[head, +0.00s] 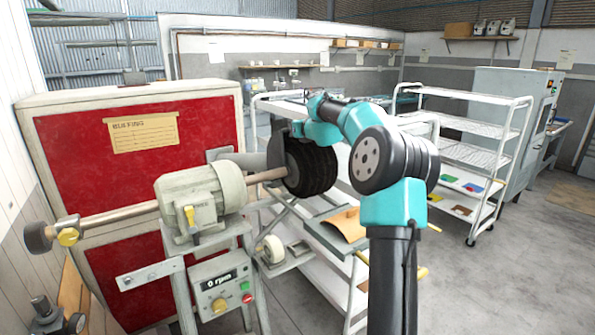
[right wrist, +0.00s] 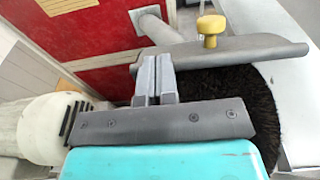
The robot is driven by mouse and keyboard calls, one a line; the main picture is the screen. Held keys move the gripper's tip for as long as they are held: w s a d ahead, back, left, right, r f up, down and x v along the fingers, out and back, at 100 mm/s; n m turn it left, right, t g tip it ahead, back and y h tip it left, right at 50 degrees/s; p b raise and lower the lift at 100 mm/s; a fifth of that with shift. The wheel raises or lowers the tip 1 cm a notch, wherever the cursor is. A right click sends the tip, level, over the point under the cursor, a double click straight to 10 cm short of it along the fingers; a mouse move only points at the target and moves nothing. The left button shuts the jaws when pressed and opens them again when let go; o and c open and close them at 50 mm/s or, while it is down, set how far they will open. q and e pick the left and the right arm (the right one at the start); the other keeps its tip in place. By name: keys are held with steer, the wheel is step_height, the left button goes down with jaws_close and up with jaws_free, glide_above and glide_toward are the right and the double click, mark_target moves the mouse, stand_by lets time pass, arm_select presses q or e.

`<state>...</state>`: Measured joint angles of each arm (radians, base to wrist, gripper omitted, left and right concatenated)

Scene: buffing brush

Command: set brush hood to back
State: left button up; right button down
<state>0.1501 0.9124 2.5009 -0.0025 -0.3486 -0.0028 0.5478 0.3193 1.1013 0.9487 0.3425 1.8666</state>
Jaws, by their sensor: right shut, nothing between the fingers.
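The black round brush (head: 312,168) sits at the right end of the buffing machine's shaft. Its grey hood (head: 276,150) shows as a dark plate at the brush's left and rear side. In the right wrist view the hood (right wrist: 250,50) is a long grey plate with a yellow knob (right wrist: 211,28), beside the dark bristles (right wrist: 235,95). My right gripper (right wrist: 154,72) is shut and empty, its fingertips by the hood's left end; I cannot tell whether they touch. In the head view its fingers are hidden behind my wrist. My left gripper is not in view.
The grey motor (head: 195,200) stands left of the brush, with a speed box (head: 222,290) reading 0 rpm below it. A red panel (head: 140,150) rises behind. White shelf trolleys (head: 465,125) stand to the right. Open floor (head: 520,270) lies at the lower right.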

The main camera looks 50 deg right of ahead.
steer(key=shift+w+d, duration=0.15)
steer(key=shift+w, duration=0.05)
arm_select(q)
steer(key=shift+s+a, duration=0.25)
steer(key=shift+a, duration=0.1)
arm_select(e)
steer(key=shift+w+d+r, duration=0.1)
steer(key=shift+r, duration=0.1)
steer(key=shift+s+a, duration=0.35)
steer(key=s, duration=0.1)
steer(key=s+r, duration=0.1)
steer(key=s, duration=0.1)
steer(key=shift+s+a+r, duration=0.35)
steer(key=shift+s, duration=0.05)
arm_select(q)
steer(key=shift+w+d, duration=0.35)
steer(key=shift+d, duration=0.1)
arm_select(e)
steer(key=s+a+r, duration=0.1)
steer(key=s+r, duration=0.3)
steer(key=r, duration=0.3)
steer(key=shift+s, duration=0.4)
steer(key=shift+w+a, duration=0.1)
steer(key=shift+a, duration=0.05)
